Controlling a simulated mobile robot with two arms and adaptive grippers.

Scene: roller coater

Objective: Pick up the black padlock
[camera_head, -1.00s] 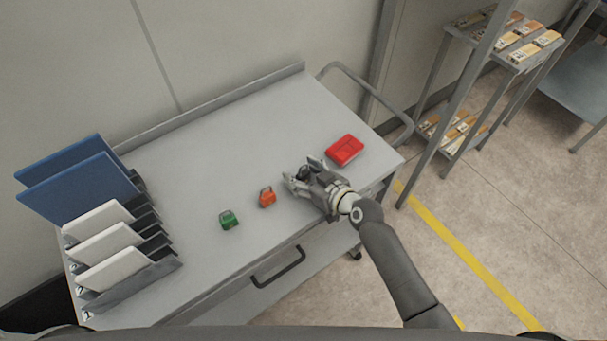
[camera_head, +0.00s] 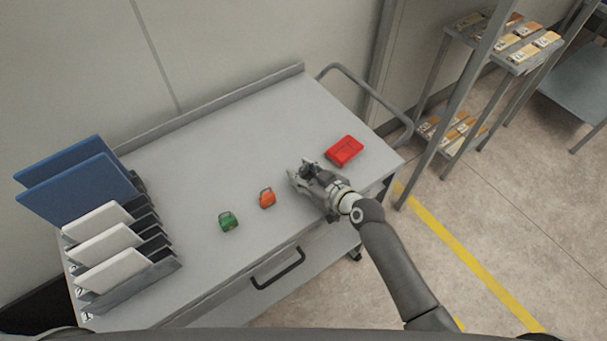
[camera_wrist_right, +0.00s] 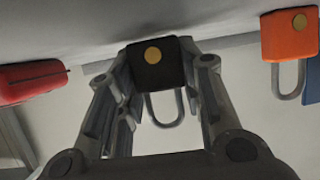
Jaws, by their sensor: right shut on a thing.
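The black padlock (camera_wrist_right: 155,66) is in the right wrist view, between the two fingers of my right gripper (camera_wrist_right: 157,88). It has a round brass-coloured spot on its face, and its grey shackle shows below the body in that view. In the head view my right gripper (camera_head: 302,177) is low over the cart top, with the fingers shut on the padlock. There the padlock is mostly hidden by the fingers. Whether it touches the cart top I cannot tell. My left gripper is not in view.
An orange padlock (camera_head: 267,199) and a green padlock (camera_head: 229,221) stand left of my right gripper on the grey cart top (camera_head: 215,170). A red case (camera_head: 344,150) lies to its right. A rack with white and blue panels (camera_head: 150,270) fills the left end.

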